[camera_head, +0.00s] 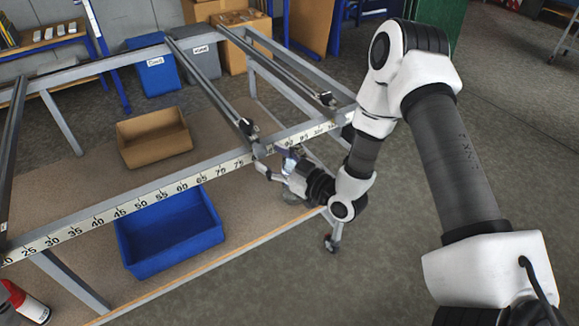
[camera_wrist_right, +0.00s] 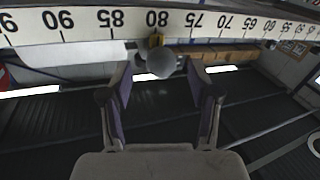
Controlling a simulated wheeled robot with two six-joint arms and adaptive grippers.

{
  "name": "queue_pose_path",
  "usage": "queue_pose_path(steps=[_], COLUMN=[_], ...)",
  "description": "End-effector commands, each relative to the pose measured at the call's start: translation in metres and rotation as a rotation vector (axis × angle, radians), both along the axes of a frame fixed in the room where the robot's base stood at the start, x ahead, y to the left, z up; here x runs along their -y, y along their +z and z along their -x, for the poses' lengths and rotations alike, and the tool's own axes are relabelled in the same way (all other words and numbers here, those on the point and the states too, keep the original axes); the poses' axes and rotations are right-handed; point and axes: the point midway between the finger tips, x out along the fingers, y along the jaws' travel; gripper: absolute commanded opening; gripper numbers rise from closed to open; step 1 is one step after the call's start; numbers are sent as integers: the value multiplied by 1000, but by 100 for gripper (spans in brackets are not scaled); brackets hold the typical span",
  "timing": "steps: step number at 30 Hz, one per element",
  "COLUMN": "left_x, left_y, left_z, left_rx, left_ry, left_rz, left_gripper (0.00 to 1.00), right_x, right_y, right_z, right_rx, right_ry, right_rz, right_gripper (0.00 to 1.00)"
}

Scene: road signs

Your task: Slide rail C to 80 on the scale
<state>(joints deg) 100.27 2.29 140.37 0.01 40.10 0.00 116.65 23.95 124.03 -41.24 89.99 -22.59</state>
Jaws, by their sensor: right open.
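A number scale (camera_head: 132,207) runs along the front beam of the grey frame. The middle rail (camera_head: 206,83) ends at this beam close to 80; I cannot read a letter on it, so I cannot tell whether it is rail C. In the right wrist view a round grey knob (camera_wrist_right: 161,64) hangs below the upside-down scale (camera_wrist_right: 182,21). My right gripper (camera_head: 272,166) is at the front of the beam there. Its open fingers (camera_wrist_right: 161,78) stand either side of the knob, with gaps showing. My left gripper is out of view.
Another rail (camera_head: 280,68) lies to the right and one (camera_head: 11,130) at the far left. A blue bin (camera_head: 170,238) and a cardboard box (camera_head: 153,137) sit on the lower shelf. The floor right of the frame is clear.

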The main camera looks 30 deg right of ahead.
Motion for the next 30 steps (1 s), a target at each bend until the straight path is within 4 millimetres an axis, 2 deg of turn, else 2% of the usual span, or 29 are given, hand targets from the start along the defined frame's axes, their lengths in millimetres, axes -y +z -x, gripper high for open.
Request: queue_pose_path(steps=[3,6,10,15,27,30], left_x=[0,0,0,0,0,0], left_y=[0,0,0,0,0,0], left_z=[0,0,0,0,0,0], left_rx=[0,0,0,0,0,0], left_ry=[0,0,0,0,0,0], left_rz=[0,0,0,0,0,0], left_gripper=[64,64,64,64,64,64], right_x=[14,22,28,29,29,26], right_y=[0,0,0,0,0,-7], right_z=[31,53,69,76,76,78], right_rx=[-2,-1,-1,1,2,-15], right_ry=[-9,-8,-5,-1,-1,9], right_rz=[-8,-8,-5,-3,-2,4], right_gripper=[62,62,62,62,62,62])
